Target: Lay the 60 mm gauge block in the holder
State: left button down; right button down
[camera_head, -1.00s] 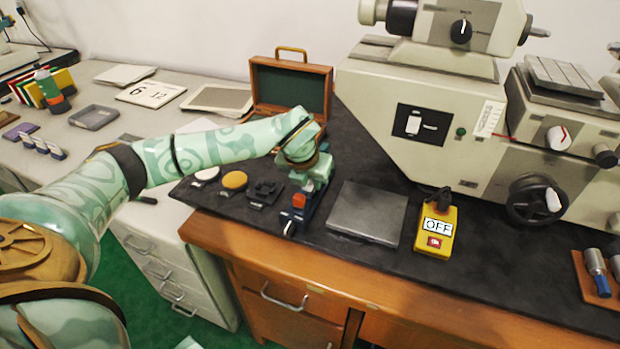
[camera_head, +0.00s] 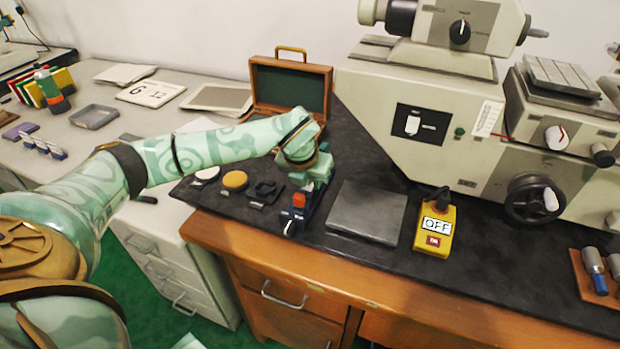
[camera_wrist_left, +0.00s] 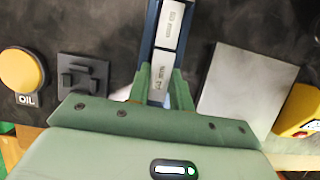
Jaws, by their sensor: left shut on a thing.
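My left gripper (camera_head: 316,180) is at the holder. In the left wrist view, my left gripper (camera_wrist_left: 162,72) is shut on a silver gauge block (camera_wrist_left: 162,80), whose printing is too small to read surely. The block lines up with the holder's channel (camera_wrist_left: 150,35); I cannot tell if it rests on the bottom. Another silver block (camera_wrist_left: 170,22) lies in the channel ahead of it. My right gripper is not in view.
A grey plate (camera_head: 367,212) lies right of the holder, beside a yellow OFF switch box (camera_head: 435,230). A black fixture (camera_head: 264,193) and a yellow oil pad (camera_head: 235,180) lie to the left. An open wooden case (camera_head: 290,85) and a large machine stand behind.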

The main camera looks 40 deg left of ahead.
pick_arm(q)
jog(key=shift+f, duration=0.25)
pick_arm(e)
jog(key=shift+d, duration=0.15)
pick_arm(q)
jog(key=c, duration=1.2)
grip_release()
jog(key=shift+o, duration=0.2)
notch_tip(320, 180, up, 9)
jog(key=p, duration=0.7)
jog(key=shift+f, duration=0.25)
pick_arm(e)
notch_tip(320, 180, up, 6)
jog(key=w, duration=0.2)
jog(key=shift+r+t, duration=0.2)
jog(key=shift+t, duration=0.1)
